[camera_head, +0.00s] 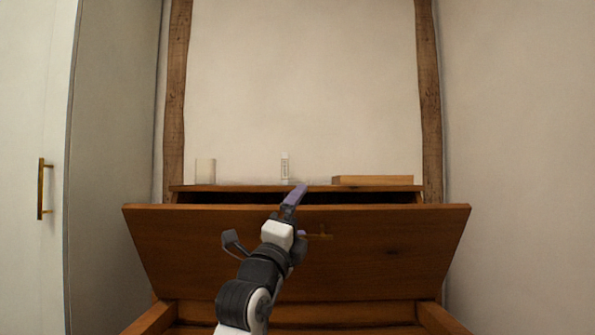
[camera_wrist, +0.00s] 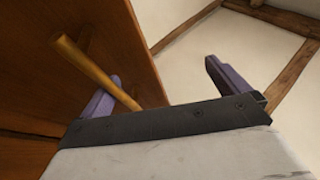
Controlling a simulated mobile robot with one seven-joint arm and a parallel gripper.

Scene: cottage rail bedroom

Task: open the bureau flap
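The bureau flap (camera_head: 200,250) is a wide brown wooden panel, partly open. Its top edge leans out toward me, leaving a dark gap behind it. A small brass bar handle (camera_head: 321,236) sits near its upper middle; it also shows in the wrist view (camera_wrist: 88,66) with the flap (camera_wrist: 110,40). My gripper (camera_head: 300,213) is at the handle, with its purple fingers spread.
The bureau top (camera_head: 250,188) holds a pale cup (camera_head: 205,171), a small white bottle (camera_head: 284,166) and a flat wooden box (camera_head: 372,180). A pale cabinet with a brass handle (camera_head: 41,188) stands at the left. A bare wall is at the right.

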